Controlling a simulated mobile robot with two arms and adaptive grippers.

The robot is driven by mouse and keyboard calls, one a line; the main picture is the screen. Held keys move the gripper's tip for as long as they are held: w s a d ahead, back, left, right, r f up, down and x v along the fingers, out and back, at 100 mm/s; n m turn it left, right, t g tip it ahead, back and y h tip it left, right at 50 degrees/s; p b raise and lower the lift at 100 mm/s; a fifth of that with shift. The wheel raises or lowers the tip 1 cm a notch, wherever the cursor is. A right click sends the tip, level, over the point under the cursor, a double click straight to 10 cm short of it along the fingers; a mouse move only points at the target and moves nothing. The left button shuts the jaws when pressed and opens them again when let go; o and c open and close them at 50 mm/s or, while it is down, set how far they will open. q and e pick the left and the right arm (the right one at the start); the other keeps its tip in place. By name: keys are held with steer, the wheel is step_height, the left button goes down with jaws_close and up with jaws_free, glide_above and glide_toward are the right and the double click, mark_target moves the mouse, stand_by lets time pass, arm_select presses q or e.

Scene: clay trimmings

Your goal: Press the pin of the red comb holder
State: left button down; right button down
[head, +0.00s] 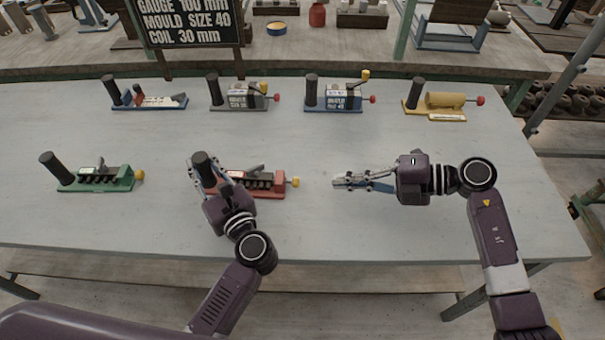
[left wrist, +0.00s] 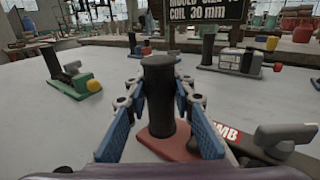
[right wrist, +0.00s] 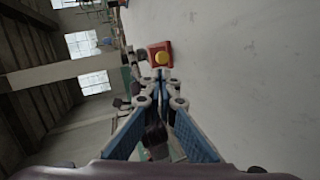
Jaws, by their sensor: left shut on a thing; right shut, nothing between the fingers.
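The red comb holder (head: 268,190) stands on the table in the middle front. It has a black upright post, a comb-like row on top and a yellow pin (head: 295,182) at its right end. My left gripper (head: 201,163) is shut around the black post (left wrist: 159,100) of the red holder. My right gripper (head: 338,181) is shut and empty. It points left at the yellow pin, a short gap to the pin's right. In the right wrist view the pin (right wrist: 161,58) shows on the red end face (right wrist: 153,48), just beyond the closed fingertips.
A green holder (head: 97,184) with a yellow pin stands to the left. Blue (head: 150,102), grey (head: 240,100), another blue (head: 338,100) and yellow (head: 440,104) devices line the back. A sign (head: 190,22) stands behind. The table's right front is clear.

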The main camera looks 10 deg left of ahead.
mark_target(296, 183)
steer(key=n, duration=0.1)
steer(key=r+n, duration=0.1)
steer(key=n, duration=0.2)
steer(key=shift+w+a+r+n+g+h, duration=0.1)
steer(key=shift+w+r+n+g+h, duration=0.1)
steer(key=shift+w+n+g+h, duration=0.15)
steer(key=d+r+n+h, duration=0.1)
steer(key=n, duration=0.4)
steer(key=w+d+r+n+h, duration=0.1)
steer(key=n+h, duration=0.1)
steer(key=n, duration=0.4)
steer(key=d+r+n+g+h, duration=0.1)
steer(key=d+n, duration=0.1)
steer(key=n, duration=0.4)
steer(key=shift+w+h, duration=0.25)
steer(key=shift+w, duration=0.1)
steer(key=x, duration=0.9)
steer(key=shift+s+a+f, duration=0.1)
steer(key=shift+a+f, duration=0.1)
steer(key=shift+a, duration=0.15)
steer(key=a, duration=0.3)
steer(key=shift+a+f, duration=0.1)
steer(key=shift+s+a, duration=0.1)
steer(key=shift+a, duration=0.3)
